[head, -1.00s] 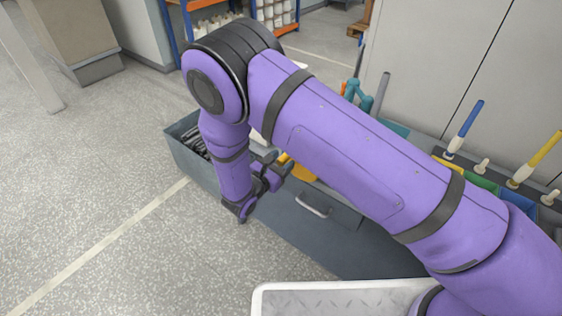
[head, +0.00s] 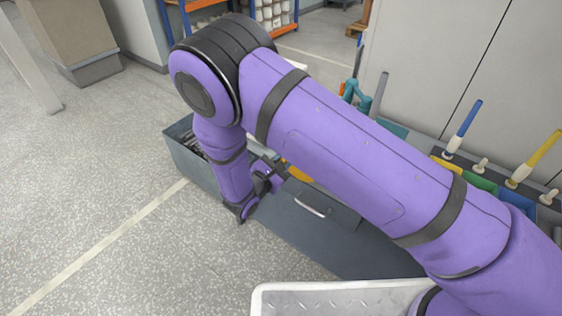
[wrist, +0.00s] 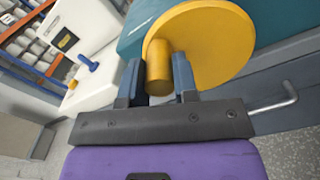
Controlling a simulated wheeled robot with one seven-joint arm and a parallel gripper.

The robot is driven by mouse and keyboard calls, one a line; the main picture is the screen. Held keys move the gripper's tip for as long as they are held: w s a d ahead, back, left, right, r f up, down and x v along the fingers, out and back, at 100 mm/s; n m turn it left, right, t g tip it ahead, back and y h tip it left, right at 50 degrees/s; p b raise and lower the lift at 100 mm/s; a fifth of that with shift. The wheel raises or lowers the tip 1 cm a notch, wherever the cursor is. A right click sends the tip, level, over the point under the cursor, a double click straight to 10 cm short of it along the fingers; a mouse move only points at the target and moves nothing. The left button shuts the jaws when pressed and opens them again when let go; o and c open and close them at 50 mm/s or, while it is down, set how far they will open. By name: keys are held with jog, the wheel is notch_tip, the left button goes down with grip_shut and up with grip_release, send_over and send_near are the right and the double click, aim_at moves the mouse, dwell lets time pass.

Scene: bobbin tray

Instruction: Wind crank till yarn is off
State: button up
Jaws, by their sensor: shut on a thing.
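In the wrist view a yellow crank disc (wrist: 215,40) stands on a teal housing (wrist: 135,35), with a round yellow knob (wrist: 159,72) sticking out from it. My gripper (wrist: 158,78) has one finger on each side of the knob and is shut on it. In the head view my gripper (head: 268,180) is low beside the grey bench, and only a bit of the yellow disc (head: 299,174) shows past my arm. The yarn on this crank cannot be made out; my arm hides most of that spot.
A blue bobbin (head: 464,128) and a yellow bobbin (head: 538,155) stand at the right of the bench. A drawer handle (head: 310,207) sticks out of the bench front.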

jog(key=s+d+f+m, duration=0.1)
jog(key=s+d+m, duration=0.1)
jog(key=m, duration=0.9)
jog(key=s+d+f+m, duration=0.2)
jog(key=d+m, duration=0.2)
jog(key=m, duration=0.7)
jog(key=shift+s, duration=0.4)
jog(key=shift+f+m, duration=0.1)
jog(key=shift+m, duration=0.3)
jog(key=o, duration=0.9)
jog(key=v, duration=1)
jog(key=shift+s+a, duration=0.25)
jog(key=shift+s, duration=0.05)
